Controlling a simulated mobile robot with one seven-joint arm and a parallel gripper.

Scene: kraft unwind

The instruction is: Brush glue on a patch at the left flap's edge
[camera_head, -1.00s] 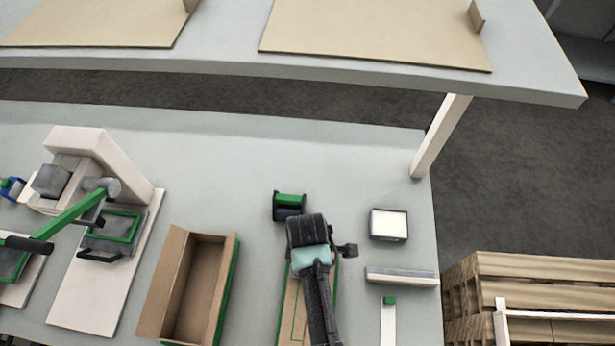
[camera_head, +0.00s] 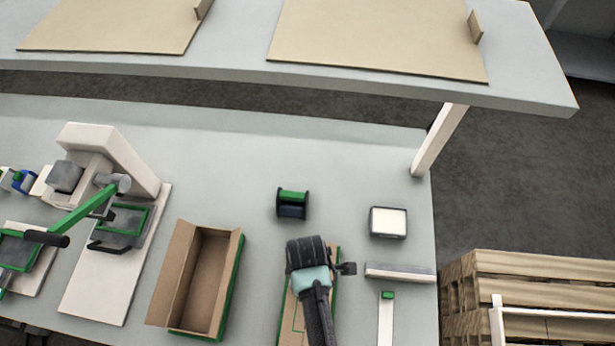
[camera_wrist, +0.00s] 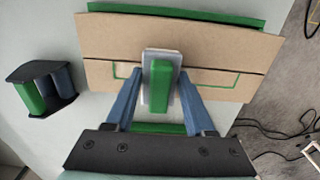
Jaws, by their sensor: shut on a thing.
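In the wrist view, my gripper's blue fingers (camera_wrist: 161,82) are shut on the green handle of a tool (camera_wrist: 160,90) with a grey plate. The plate lies over the cardboard (camera_wrist: 210,42), near a crease and a green outlined patch; I cannot tell whether it touches. Whether glue is on the patch cannot be seen. An open cardboard box (camera_head: 205,275) stands left of my gripper, its left flap (camera_head: 172,272) leaning outward.
A black holder with a green roller (camera_head: 293,203) stands behind my gripper. A cream pad in a dark frame (camera_head: 388,222), a grey bar (camera_head: 400,272) and a white strip (camera_head: 386,322) lie right. A press (camera_head: 105,215) stands left. A raised shelf (camera_head: 240,72) spans the back.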

